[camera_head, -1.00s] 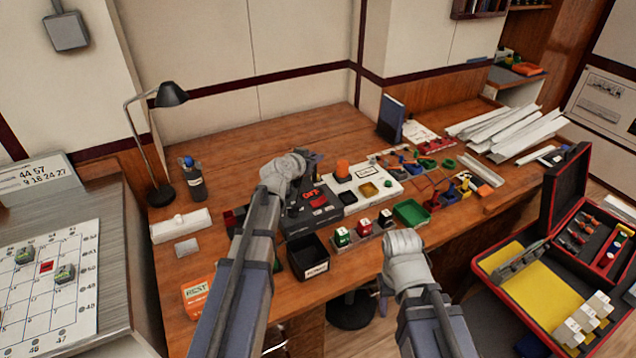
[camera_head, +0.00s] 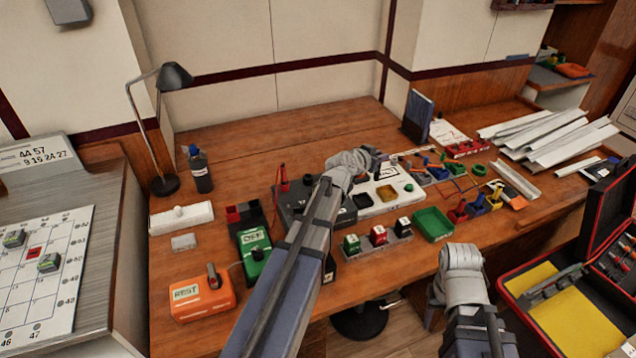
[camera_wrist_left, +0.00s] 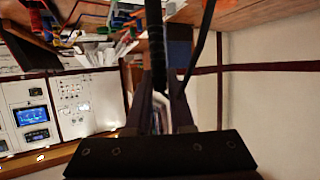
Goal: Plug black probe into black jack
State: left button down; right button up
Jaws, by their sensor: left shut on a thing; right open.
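My left gripper (camera_head: 377,158) is above the back edge of the white board on the bench. In the left wrist view it is shut on a black, rod-like thing (camera_wrist_left: 155,45), apparently the black probe, with a thin black cable beside it. In the head view the probe is too small to make out. A dark box (camera_head: 290,212) sits left of the gripper, partly behind my left arm. A red probe (camera_head: 283,176) stands upright at its back left. I cannot make out the black jack. My right gripper (camera_head: 432,312) is open and empty off the bench's front edge.
A green meter (camera_head: 254,255) and an orange box (camera_head: 200,297) stand at the front left. A green tray (camera_head: 433,224) and a rack (camera_head: 378,243) of small blocks lie right of my left arm. An open red case (camera_head: 570,300) stands at right.

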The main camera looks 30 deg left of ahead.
pick_arm(q)
jog(key=s+a+r+n+y+p, duration=0.1)
jog(key=s+a+r+p, duration=0.15)
jog(key=a, duration=0.45)
jog(key=s+a+r+n+y+p, duration=0.1)
jog(key=s+a+r+y+p, duration=0.15)
jog(key=a, duration=0.45)
jog(key=s+a+r+n+p, duration=0.1)
jog(key=s+a+r+p, duration=0.15)
jog(key=a, duration=0.35)
notch_tip(320, 180, down, 11)
jog(key=b, duration=1.1)
jog(key=shift+a+r, duration=0.15)
jog(key=shift+s, duration=0.1)
jog(key=shift+f, duration=0.3)
jog(key=c, duration=0.8)
grip_release()
jog(key=shift+r, duration=0.1)
